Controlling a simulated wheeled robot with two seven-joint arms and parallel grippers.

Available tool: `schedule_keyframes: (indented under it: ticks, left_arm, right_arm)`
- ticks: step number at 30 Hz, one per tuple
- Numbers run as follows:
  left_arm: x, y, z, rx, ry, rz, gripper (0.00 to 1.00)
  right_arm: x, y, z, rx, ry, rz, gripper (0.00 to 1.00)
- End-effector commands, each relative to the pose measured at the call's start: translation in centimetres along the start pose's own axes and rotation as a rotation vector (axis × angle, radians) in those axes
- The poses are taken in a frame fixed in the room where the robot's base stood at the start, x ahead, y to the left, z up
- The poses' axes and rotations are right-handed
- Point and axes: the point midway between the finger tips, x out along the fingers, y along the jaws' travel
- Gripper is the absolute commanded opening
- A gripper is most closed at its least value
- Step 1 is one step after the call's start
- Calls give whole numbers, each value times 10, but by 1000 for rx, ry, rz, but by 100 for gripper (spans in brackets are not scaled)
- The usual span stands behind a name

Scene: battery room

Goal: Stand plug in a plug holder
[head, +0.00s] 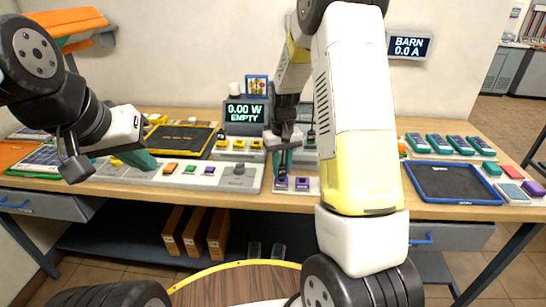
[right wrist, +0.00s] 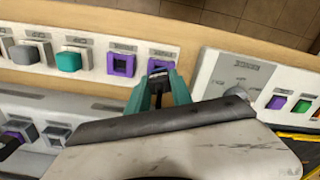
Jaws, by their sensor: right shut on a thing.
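My right gripper (head: 283,160) is shut on a dark plug (right wrist: 158,73), between its teal fingertips (right wrist: 155,95). The plug points down at the left purple plug holder (head: 281,183) in the head view. The same holder (right wrist: 163,56) shows just beyond the plug in the right wrist view, partly covered. I cannot tell whether the plug tip is inside it. A second purple holder (head: 302,184) stands beside it, with a dark opening in the right wrist view (right wrist: 122,63). My left gripper (head: 140,160) is over the grey panel at the left; its jaw opening is unclear.
A grey panel (head: 200,177) with coloured blocks and a knob lies left of the holder strip. A display reading "0.00 W EMPTY" (head: 246,113) stands behind. A blue-rimmed dark tray (head: 453,202) is at the right. My right forearm covers the bench's middle right.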

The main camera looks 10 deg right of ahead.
Motion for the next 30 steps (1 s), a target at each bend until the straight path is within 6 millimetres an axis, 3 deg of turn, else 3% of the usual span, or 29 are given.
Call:
schedule_keyframes:
  ticks: [19, 20, 30]
  left_arm:
    - [0, 0, 0, 0, 0, 0, 0]
    - [0, 0, 0, 0, 0, 0, 0]
    - [0, 0, 0, 0, 0, 0, 0]
  right_arm:
    - [12, 0, 0, 0, -1, 0, 0]
    - [12, 0, 0, 0, 0, 0, 32]
    - [11, 0, 0, 0, 0, 0, 36]
